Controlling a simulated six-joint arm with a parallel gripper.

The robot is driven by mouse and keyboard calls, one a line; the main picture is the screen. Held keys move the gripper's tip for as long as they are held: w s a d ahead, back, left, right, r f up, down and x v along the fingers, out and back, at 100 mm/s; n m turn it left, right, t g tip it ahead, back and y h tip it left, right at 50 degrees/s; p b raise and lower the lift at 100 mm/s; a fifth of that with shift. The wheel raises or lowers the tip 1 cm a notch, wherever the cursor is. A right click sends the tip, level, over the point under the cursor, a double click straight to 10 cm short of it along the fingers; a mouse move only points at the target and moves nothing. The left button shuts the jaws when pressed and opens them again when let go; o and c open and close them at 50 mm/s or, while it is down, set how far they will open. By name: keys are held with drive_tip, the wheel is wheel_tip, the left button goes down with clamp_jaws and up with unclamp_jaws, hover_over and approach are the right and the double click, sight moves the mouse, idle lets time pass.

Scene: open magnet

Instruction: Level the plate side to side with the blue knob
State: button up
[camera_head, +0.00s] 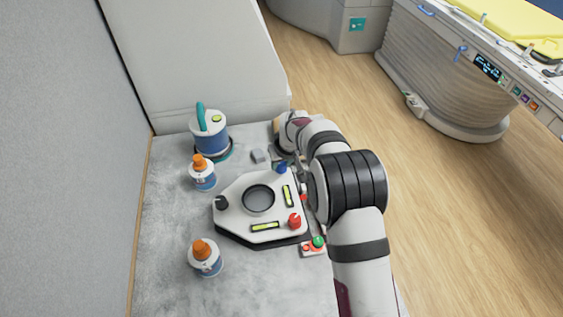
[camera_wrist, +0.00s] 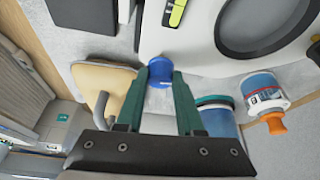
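The white plate (camera_head: 238,220) lies on the grey table with a round dark well (camera_head: 258,198) in it and two yellow-green level vials, one upper right (camera_head: 288,195) and one along the front (camera_head: 265,227). Their bubbles are too small to read. The blue knob (camera_head: 281,168) is at the plate's top corner; it also shows in the wrist view (camera_wrist: 160,74). My gripper (camera_wrist: 161,76) has its green fingers on either side of the blue knob. The knob nearly fills the gap; whether the fingers press on it is unclear. In the head view my arm hides the fingers.
A black knob (camera_head: 221,202) and a red knob (camera_head: 294,220) sit at other plate corners. Two orange-capped bottles (camera_head: 204,178) (camera_head: 207,262) and a blue-white container (camera_head: 210,137) stand to the left. A small button box (camera_head: 312,247) is near the front right.

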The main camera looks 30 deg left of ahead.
clamp_jaws()
drive_tip(key=shift+m, duration=0.3)
drive_tip(key=m+t+h, duration=0.1)
drive_tip(key=m, duration=0.1)
drive_tip(key=shift+s+a+m, duration=0.1)
drive_tip(key=shift+s+m, duration=0.05)
drive_tip(key=shift+m, duration=0.25)
drive_tip(key=m+h, duration=0.1)
drive_tip(key=m, duration=0.2)
drive_tip(key=shift+a+m+t, duration=0.15)
drive_tip(key=shift+m+t, duration=0.15)
drive_tip(key=m+h, duration=0.2)
drive_tip(key=m, duration=0.2)
drive_tip(key=shift+a, duration=0.1)
drive_tip(key=shift+a+m+h, duration=0.1)
drive_tip(key=shift+m+h, duration=0.8)
drive_tip(key=shift+m, duration=1.1)
